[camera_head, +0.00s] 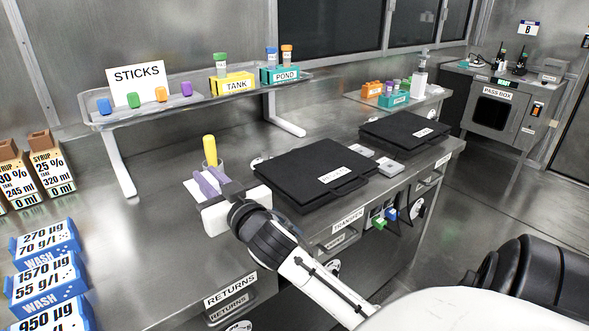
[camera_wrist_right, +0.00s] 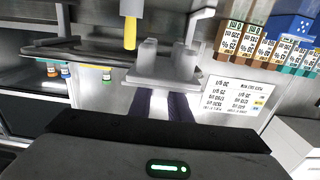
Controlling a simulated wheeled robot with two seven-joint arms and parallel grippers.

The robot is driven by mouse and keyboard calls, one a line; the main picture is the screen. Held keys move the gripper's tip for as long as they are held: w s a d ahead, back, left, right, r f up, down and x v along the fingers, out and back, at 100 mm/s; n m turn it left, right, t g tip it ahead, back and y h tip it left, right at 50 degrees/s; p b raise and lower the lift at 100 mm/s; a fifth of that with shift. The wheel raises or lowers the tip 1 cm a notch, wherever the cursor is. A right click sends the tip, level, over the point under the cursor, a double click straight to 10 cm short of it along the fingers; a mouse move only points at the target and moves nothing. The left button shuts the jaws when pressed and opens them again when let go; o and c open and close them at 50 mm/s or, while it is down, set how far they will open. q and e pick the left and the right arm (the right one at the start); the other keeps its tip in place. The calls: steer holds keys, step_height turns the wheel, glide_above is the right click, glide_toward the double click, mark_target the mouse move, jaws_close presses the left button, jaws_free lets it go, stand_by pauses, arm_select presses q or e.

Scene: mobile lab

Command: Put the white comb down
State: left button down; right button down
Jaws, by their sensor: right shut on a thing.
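My left gripper is not in view.
A yellow stick (camera_head: 210,150) stands in a clear cup just behind the gripper. A black case (camera_head: 310,172) lies to the right. Blue wash boxes (camera_head: 42,245) stand at the left. A raised shelf (camera_head: 190,108) holds tube racks. Bare bench lies left of the gripper.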

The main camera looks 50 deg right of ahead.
step_height(320, 180, down, 9)
steer(key=shift+f+b, duration=0.15)
steer(key=shift+b, duration=1.1)
steer(key=shift+f, duration=0.4)
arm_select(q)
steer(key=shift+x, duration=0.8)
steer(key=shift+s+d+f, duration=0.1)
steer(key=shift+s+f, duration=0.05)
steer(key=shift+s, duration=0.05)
arm_select(e)
steer(key=shift+f, duration=0.1)
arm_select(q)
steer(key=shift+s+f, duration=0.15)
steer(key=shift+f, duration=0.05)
arm_select(e)
steer(key=c, duration=1.7)
jaws_free()
steer(key=shift+o, duration=0.2)
